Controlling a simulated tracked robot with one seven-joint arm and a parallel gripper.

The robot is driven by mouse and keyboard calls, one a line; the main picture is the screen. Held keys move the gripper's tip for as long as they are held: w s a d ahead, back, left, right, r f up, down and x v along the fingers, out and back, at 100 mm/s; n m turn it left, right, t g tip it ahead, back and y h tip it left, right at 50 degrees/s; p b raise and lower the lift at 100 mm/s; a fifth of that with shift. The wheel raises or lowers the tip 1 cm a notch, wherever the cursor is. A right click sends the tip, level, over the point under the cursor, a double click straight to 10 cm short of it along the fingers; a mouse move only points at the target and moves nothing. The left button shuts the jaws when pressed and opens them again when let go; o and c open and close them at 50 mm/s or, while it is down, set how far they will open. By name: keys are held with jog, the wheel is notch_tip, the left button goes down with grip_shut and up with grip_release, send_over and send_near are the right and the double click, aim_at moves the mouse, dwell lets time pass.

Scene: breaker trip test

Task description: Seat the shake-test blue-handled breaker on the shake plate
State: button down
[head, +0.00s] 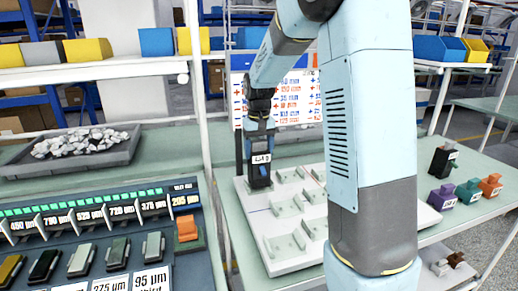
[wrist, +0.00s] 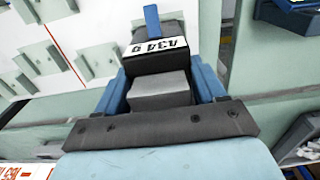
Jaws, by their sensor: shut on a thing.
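The blue-handled breaker (head: 258,178) is a dark block with a white label and a blue handle. My gripper (head: 260,135) is shut on it and holds it upright at the back left corner of the white shake plate (head: 262,238). I cannot tell whether its base touches the plate. In the wrist view the breaker (wrist: 150,60) sits between the two blue fingers of my gripper (wrist: 162,82), with its blue handle at the top; its underside is hidden. The shake plate (wrist: 85,15) shows at the upper left there, with several pale raised seats.
A dark breaker (head: 443,161) and purple (head: 442,197), teal (head: 468,190) and orange (head: 490,185) ones stand at the table's right. A labelled rack (head: 100,240) and a grey tray (head: 75,152) of pale pieces are at left. A white post (head: 196,100) stands left of the plate.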

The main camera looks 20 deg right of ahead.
jog(key=shift+f, duration=0.85)
grip_release()
notch_tip(320, 180, up, 13)
jog(key=shift+f, duration=0.1)
jog(key=shift+r, duration=0.4)
dwell(0.3)
